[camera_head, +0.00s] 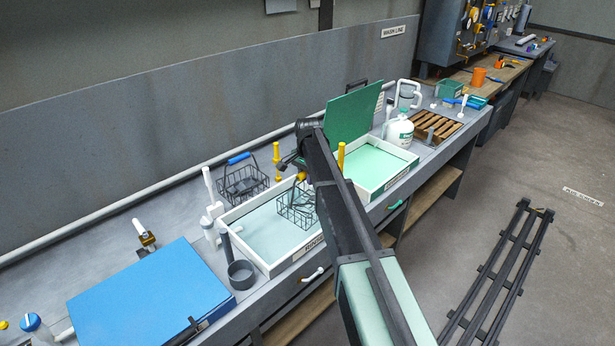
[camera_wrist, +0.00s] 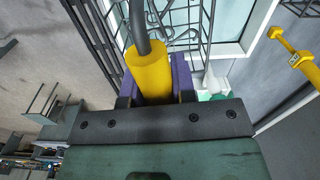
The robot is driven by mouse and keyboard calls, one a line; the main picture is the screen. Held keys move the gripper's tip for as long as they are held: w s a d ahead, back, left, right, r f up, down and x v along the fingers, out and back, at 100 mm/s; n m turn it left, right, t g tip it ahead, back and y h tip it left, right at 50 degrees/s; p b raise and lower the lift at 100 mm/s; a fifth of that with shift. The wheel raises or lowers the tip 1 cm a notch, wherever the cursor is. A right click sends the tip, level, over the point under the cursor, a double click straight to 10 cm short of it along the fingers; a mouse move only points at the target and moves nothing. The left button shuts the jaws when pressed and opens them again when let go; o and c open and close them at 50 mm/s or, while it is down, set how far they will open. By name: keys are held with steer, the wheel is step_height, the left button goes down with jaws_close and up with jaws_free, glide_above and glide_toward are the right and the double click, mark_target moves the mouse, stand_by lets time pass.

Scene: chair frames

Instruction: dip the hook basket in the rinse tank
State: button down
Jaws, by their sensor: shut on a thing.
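The hook basket (camera_head: 296,207) is a dark wire basket with a yellow grip (camera_wrist: 150,72). My gripper (camera_wrist: 155,88) is shut on that grip; in the head view my arm partly hides the gripper and basket. The rinse tank (camera_head: 262,268) is a white-rimmed, open tray with pale blue liquid, labelled on its front. The basket hangs over the tank's right end; I cannot tell whether its bottom touches the liquid. In the wrist view the basket wires (camera_wrist: 190,25) show in front of the tank's white rim (camera_wrist: 258,22).
A second wire basket (camera_head: 242,181) with a blue grip stands behind the tank. A blue-lidded tank (camera_head: 150,300) is at left. A green-liquid tank (camera_head: 390,165) with raised green lid (camera_head: 352,112) is at right. A yellow post (camera_head: 277,155) and a grey cup (camera_head: 241,274) stand close by.

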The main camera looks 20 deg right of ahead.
step_height(320, 180, down, 18)
steer(key=b, duration=1.7)
steer(key=shift+f, duration=0.15)
steer(key=shift+s+a, duration=0.25)
steer(key=shift+a, duration=0.25)
steer(key=shift+d, duration=0.1)
steer(key=shift+w+d, duration=0.25)
steer(key=shift+d, duration=0.15)
steer(key=shift+s+a, duration=0.25)
steer(key=shift+a, duration=0.2)
steer(key=shift+w+d, duration=0.1)
